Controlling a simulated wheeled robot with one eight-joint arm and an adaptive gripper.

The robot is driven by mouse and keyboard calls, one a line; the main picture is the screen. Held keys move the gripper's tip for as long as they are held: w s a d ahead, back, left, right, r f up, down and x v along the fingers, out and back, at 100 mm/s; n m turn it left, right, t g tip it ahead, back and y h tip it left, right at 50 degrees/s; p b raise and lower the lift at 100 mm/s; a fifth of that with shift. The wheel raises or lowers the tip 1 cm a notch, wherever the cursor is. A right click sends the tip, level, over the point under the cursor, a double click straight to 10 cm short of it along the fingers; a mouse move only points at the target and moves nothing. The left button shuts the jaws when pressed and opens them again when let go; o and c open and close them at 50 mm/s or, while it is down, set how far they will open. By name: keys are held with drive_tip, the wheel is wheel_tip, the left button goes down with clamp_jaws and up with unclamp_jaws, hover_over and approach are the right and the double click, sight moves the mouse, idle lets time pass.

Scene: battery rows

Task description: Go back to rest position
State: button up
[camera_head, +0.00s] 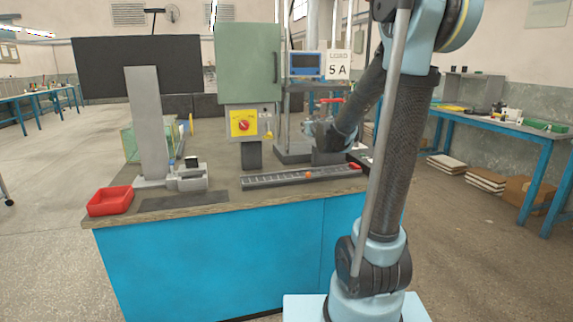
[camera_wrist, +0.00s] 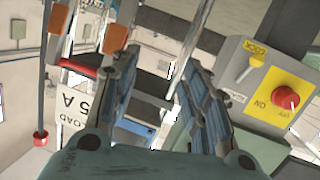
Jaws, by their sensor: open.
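My gripper (camera_wrist: 165,85) shows in the wrist view with its two fingers spread apart and nothing between them. In the head view my arm stands at the right and reaches over the bench (camera_head: 230,260). The gripper end is near the back right of the bench, partly hidden by my own arm. In the wrist view the fingers lie in front of the rack with the LOAD 5A sign (camera_wrist: 70,108) and left of the yellow control panel with a red knob (camera_wrist: 285,97). I cannot tell the distance to them.
A grey slotted strip (camera_head: 275,180) with a small orange item lies along the bench. A red tray (camera_head: 110,201), a grey fixture (camera_head: 188,178) and a green cabinet (camera_head: 248,65) stand on the bench. Bare floor lies left of the bench.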

drive_tip(key=s+d+f+g, duration=0.2)
drive_tip(key=s+f+g, duration=0.2)
drive_tip(key=s, duration=1)
drive_tip(key=s+d+f+m+g+h, duration=0.1)
drive_tip(key=s+d+f+g, duration=0.2)
drive_tip(key=s+f, duration=0.7)
drive_tip(key=s+d+f+m+g, duration=0.1)
drive_tip(key=s+d+f+g, duration=0.2)
drive_tip(key=s, duration=1.7)
wheel_tip(320, 180, down, 5)
drive_tip(key=g, duration=0.3)
drive_tip(key=shift+s+d+g, duration=0.25)
drive_tip(key=shift+g, duration=0.05)
drive_tip(key=shift+w+f, duration=0.25)
drive_tip(key=shift+w, duration=0.25)
